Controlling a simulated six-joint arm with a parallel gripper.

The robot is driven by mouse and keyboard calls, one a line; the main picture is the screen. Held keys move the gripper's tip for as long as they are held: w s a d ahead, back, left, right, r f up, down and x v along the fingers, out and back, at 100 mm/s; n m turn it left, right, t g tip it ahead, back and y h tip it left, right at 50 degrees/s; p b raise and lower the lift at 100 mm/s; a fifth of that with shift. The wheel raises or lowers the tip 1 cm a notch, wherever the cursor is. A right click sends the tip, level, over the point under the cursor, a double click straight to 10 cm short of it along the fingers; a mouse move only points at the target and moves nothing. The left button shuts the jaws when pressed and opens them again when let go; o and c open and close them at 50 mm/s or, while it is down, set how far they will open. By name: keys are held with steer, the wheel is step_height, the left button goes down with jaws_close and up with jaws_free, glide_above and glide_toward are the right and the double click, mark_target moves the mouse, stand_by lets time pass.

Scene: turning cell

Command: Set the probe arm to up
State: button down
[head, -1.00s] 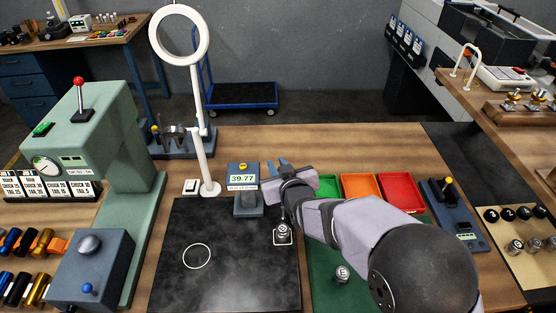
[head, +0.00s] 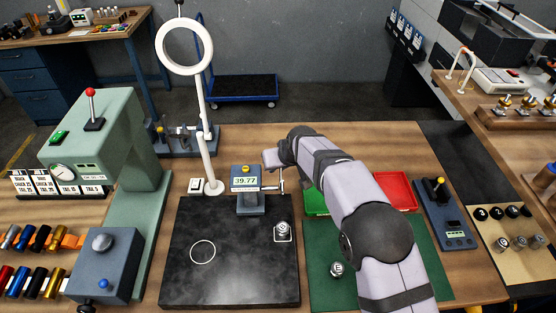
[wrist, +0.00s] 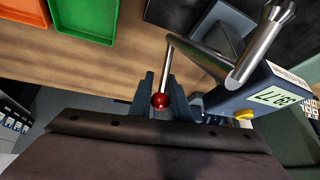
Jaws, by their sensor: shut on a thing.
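The gauge (head: 246,178) is a blue box reading 39.77 at the back of the dark plate. It also shows in the wrist view (wrist: 262,98). Its probe arm, a thick silver bar (wrist: 260,45), joins a thinner lever rod (wrist: 168,65) that ends in a red ball knob (wrist: 160,101). In the wrist view my gripper (wrist: 162,88) is shut on the lever at the red knob, one finger on each side. In the head view my gripper (head: 271,160) is just right of the gauge, and its fingertips are mostly hidden. I cannot tell the probe arm's exact angle.
A small metal part (head: 282,229) stands on the black plate (head: 230,270). Another (head: 336,270) stands on the green mat (head: 318,292). My arm partly covers the green bin (head: 314,203) and red bin (head: 397,190). A ring lamp (head: 209,150) stands left of the gauge.

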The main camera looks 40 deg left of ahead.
steer(key=shift+w+a+f+g+h+p, duration=0.1)
steer(key=shift+g+h+p, duration=0.2)
steer(key=shift+p, duration=0.25)
steer(key=shift+f, duration=0.15)
steer(key=c, duration=1.7)
jaws_free()
steer(key=shift+o, duration=0.2)
steer(key=b+v, duration=0.3)
steer(key=v, duration=0.4)
steer(key=shift+b, duration=0.4)
steer(key=shift+w, duration=0.15)
